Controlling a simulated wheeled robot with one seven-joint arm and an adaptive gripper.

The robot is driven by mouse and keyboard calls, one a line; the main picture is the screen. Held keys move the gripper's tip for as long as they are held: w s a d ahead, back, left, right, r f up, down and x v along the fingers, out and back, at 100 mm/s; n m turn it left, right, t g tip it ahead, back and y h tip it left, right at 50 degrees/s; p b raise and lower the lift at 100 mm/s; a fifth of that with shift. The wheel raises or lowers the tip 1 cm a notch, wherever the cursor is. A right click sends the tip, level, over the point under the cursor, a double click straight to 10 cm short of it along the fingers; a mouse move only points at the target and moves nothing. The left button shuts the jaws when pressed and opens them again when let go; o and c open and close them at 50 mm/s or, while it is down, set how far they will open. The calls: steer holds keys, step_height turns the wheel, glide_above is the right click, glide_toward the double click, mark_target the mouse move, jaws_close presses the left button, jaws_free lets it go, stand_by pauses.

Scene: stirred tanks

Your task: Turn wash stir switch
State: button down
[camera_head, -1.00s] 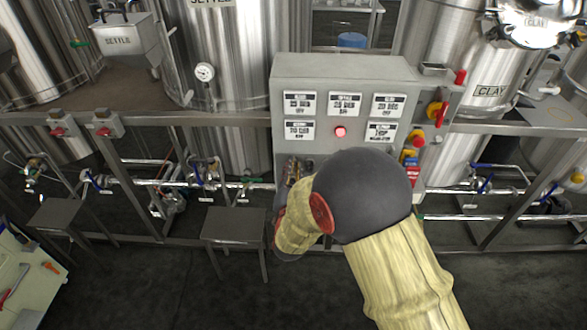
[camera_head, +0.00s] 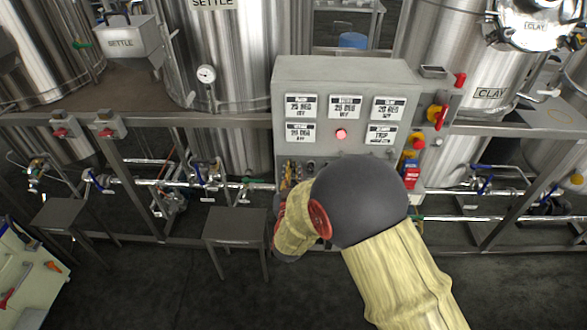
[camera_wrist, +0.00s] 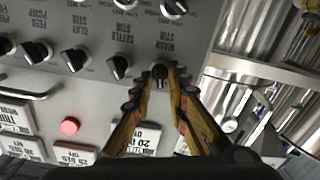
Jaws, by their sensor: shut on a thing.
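The wash stir switch (camera_wrist: 160,73) is a small dark knob under the label WASH STIR on the grey control panel (camera_head: 300,74). In the wrist view my gripper (camera_wrist: 163,80) is shut on it, with a yellow and dark finger on either side of the knob. The fingers partly cover it, so I cannot tell which way it points. In the head view my arm hides the switch and most of my gripper. Beside it are the settle stir switch (camera_wrist: 118,66) and the clay stir switch (camera_wrist: 75,59).
A red lamp (camera_head: 341,134) glows among several displays on the panel. A red and yellow switch (camera_head: 438,116) is mounted to the right. Steel tanks (camera_head: 225,60) and valve pipes (camera_head: 240,185) stand behind. A small stool (camera_head: 236,225) stands left of my arm. The front floor is clear.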

steer(key=shift+a+n+p, duration=0.1)
steer(key=shift+n+p, duration=0.35)
steer(key=shift+n, duration=1.05)
steer(key=c, duration=2)
jaws_free()
steer(key=shift+o, duration=0.2)
steer(key=shift+s, duration=0.1)
steer(key=s, duration=1.1)
steer(key=shift+s+a, duration=0.25)
steer(key=shift+s, duration=0.15)
